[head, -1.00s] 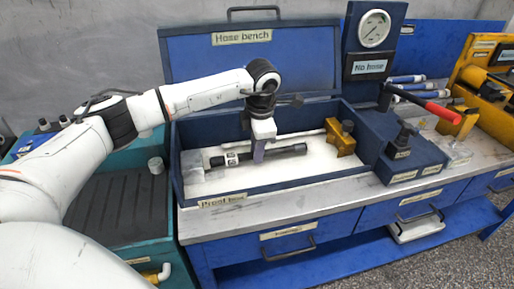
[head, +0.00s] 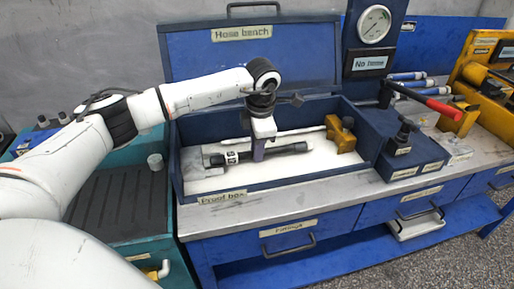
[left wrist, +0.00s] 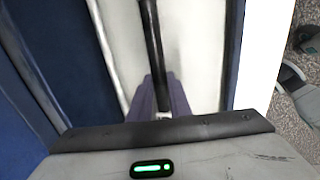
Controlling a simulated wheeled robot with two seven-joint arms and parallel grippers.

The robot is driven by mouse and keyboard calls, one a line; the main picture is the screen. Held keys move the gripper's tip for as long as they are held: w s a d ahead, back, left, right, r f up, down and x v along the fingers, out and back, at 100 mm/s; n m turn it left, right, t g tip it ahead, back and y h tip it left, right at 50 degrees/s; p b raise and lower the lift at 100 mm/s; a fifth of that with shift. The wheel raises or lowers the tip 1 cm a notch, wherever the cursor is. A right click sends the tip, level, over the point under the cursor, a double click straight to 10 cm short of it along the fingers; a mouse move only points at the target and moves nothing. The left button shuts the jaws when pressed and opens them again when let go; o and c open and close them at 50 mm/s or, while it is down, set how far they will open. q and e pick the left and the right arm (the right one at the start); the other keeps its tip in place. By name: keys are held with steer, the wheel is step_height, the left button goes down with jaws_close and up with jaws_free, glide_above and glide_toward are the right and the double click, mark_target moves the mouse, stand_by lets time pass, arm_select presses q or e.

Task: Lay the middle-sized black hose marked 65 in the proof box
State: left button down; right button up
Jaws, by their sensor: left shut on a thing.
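The black hose (head: 287,149) with a white marked band (head: 231,157) lies low inside the proof box (head: 222,197), along its length; the marking is too small to read. My left gripper (head: 259,154) is shut on the hose near its middle, pointing down into the box. In the left wrist view the hose (left wrist: 152,40) runs up from between the gripper's fingers (left wrist: 161,98). I cannot tell whether the hose rests fully on the white floor of the box. My right gripper is not in view.
A brass fitting (head: 341,136) stands at the box's right end and a grey block (head: 191,161) at its left end. A white rod (head: 295,132) lies behind the hose. The open blue lid (head: 250,60) rises behind. A red-handled lever (head: 440,108) and gauge (head: 374,24) are right.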

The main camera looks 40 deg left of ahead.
arm_select(q)
steer(key=shift+f, duration=0.35)
steer(key=c, duration=1.7)
jaws_free()
steer(key=shift+o, duration=0.7)
steer(key=shift+f, duration=0.1)
steer(key=shift+s, duration=0.1)
step_height(320, 180, up, 10)
steer(key=s+d, duration=0.1)
steer(key=shift+d+r+b, duration=0.25)
steer(key=shift+b, duration=0.1)
steer(key=shift+s+f, duration=0.1)
